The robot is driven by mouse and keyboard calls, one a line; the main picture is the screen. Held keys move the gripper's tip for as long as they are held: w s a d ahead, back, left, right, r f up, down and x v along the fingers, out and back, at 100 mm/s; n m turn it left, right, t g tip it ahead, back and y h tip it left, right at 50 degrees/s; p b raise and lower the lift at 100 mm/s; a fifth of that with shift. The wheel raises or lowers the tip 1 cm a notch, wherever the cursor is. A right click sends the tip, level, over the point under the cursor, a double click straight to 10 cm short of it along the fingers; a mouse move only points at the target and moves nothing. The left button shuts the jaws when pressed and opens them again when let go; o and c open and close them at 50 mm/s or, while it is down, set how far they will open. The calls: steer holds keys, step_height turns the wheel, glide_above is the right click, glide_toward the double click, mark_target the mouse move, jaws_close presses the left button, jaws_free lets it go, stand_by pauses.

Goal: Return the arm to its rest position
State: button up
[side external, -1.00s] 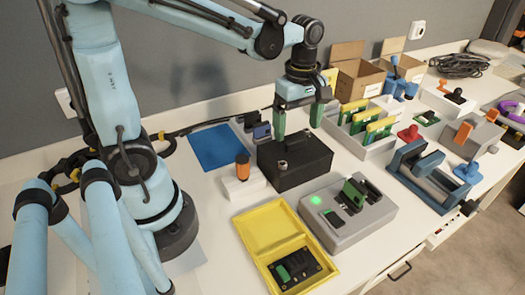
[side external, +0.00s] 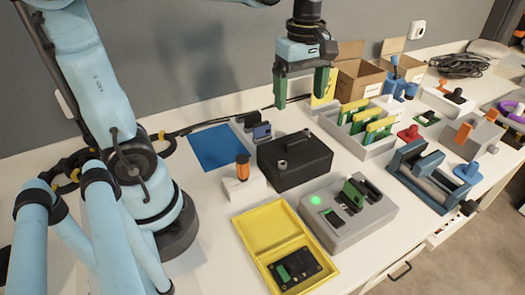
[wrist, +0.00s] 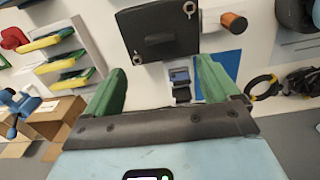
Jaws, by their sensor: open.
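My gripper (side external: 301,88) has two green fingers held apart with nothing between them. In the side external view it hangs in the air above and behind the black box (side external: 296,162), near the wall, clear of everything on the bench. In the wrist view the two green fingers (wrist: 160,88) point toward the bench, with the black box (wrist: 158,45) beyond them. My upper arm links are cut off by the top edge of the side external view.
A blue mat (side external: 217,147), a grey device with a green light (side external: 374,225), a yellow case (side external: 327,270) and a white rack with yellow-green cards (side external: 377,150) surround the box. Open cardboard boxes (side external: 360,82) stand at the back. The air around my gripper is free.

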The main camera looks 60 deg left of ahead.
steer(key=s+d+f+m+t, duration=0.1)
steer(key=s+f+m+t, duration=0.1)
steer(key=m, duration=0.7)
steer(key=s+d+f+m+t, duration=0.1)
steer(key=s+f+m+t, duration=0.1)
steer(key=m+t, duration=0.3)
steer(key=f+m, duration=0.1)
steer(key=m, duration=0.2)
steer(key=shift+s+m, duration=0.25)
steer(key=shift+m, duration=0.15)
